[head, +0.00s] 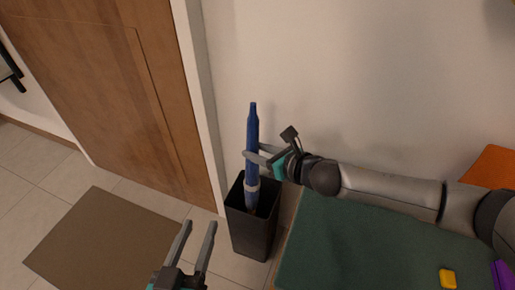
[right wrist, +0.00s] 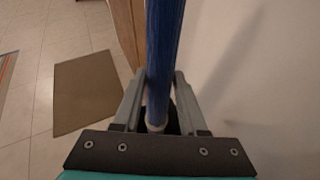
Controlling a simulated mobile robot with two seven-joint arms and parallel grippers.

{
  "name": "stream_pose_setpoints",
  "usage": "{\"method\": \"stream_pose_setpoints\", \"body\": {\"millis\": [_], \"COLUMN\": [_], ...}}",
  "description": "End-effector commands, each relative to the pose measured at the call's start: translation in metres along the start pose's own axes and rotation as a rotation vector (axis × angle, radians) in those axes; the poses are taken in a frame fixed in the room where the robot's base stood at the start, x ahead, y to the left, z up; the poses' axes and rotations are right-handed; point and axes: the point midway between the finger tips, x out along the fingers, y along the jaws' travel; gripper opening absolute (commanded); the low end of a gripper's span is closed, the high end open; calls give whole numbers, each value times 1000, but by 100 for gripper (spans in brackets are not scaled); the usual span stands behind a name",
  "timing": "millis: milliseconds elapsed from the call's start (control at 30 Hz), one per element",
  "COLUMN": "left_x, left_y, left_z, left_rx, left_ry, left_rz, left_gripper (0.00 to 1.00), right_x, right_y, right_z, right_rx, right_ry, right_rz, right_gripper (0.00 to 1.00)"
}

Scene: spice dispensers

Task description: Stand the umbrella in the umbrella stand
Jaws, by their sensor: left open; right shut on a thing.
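The blue umbrella (head: 252,133) is close to upright in the head view, with a pale band low on it. Its lower end is inside the mouth of the black umbrella stand (head: 252,232); whether it touches the bottom is hidden. My right gripper (head: 256,157) is shut on the umbrella above the stand's rim. In the right wrist view the umbrella (right wrist: 163,55) runs between the fingers (right wrist: 160,88), with the dark stand partly visible below. My left gripper (head: 200,225) is open and empty at the bottom of the head view, left of the stand.
A wooden door (head: 120,80) and a brown mat (head: 105,240) are to the left. A green-topped surface (head: 350,240) right of the stand carries a yellow block (head: 447,278) and a purple thing (head: 499,273). An orange thing (head: 490,166) lies at the far right. The wall is close behind the stand.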

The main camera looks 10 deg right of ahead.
Motion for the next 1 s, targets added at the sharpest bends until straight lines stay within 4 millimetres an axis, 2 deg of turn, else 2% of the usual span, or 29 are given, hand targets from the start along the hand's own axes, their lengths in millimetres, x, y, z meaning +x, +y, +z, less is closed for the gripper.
{"method": "stream_pose_setpoints", "body": {"millis": [433,467,500,767,1000], "left_x": [-2,-2,-2,-2,-2], "left_y": [3,3,3,3,3], "left_z": [-2,-2,-2,-2,-3], "left_rx": [-9,-9,-8,-9,-9], "left_ry": [38,38,38,38,38], "left_rz": [7,7,7,7,7], "left_gripper": [50,50,50,50,50], "right_x": [2,2,2,2,1], "right_y": [0,0,0,0,0], "right_z": [-2,-2,-2,-3,-5], "right_rx": [-1,-1,-1,0,1], "right_ry": [-3,-3,-3,-1,3], "right_rz": [1,1,1,0,0], "right_gripper": [0,44,48,76,76]}}
